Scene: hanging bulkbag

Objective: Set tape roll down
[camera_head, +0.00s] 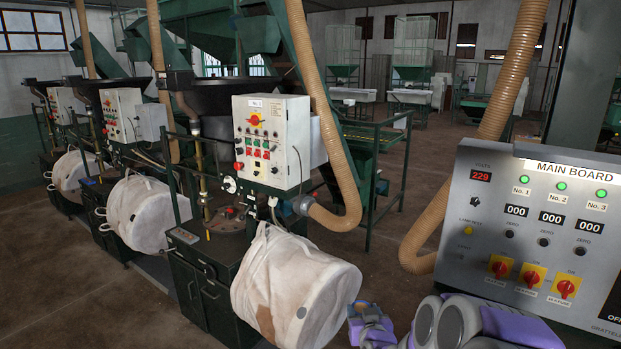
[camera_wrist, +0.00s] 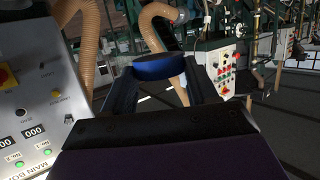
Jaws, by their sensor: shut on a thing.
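The tape roll (camera_wrist: 157,68) is a dark blue ring in the wrist view, near the upper middle. My gripper (camera_wrist: 160,82) is shut on it, with one dark finger on each side of the roll. The roll is held in the air, clear of any surface that I can make out beneath it. In the head view my gripper (camera_head: 370,325) is at the bottom edge, just right of the nearest white bulk bag (camera_head: 295,285).
The grey main board panel (camera_head: 540,235) stands close on the right. A white control box (camera_head: 270,140) with buttons is above the nearest bag. Tan hoses (camera_head: 430,235) hang between. More bags (camera_head: 150,212) and machines line the left. Brown floor is open in the middle.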

